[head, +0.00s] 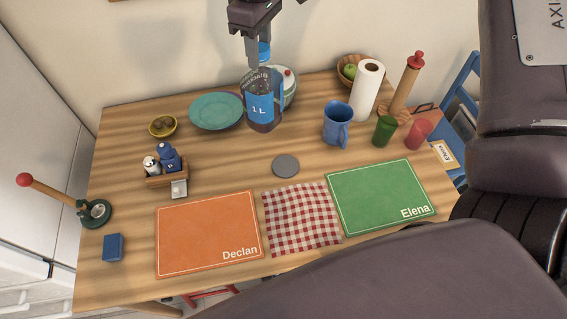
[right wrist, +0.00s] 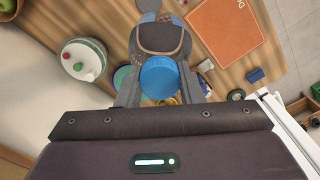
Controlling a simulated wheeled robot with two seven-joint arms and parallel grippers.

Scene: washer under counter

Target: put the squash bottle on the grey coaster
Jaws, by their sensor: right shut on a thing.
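The squash bottle (head: 261,106) is dark and see-through, with a blue 1 L label and a blue cap. It is upright at the back middle of the table, beside the teal plate. I cannot tell whether its base touches the table. My right gripper (head: 258,58) comes from above and is shut on the bottle at its cap. In the right wrist view the blue cap (right wrist: 159,77) sits between the two fingers. The grey coaster (head: 286,165) lies flat and bare on the table, in front of the bottle and slightly right. My left gripper is not in view.
A teal plate (head: 215,111) is left of the bottle and a white lidded pot (head: 289,86) behind it. Orange (head: 207,225) and green (head: 379,190) mats and a checked cloth (head: 300,220) lie in front. Wood around the coaster is clear.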

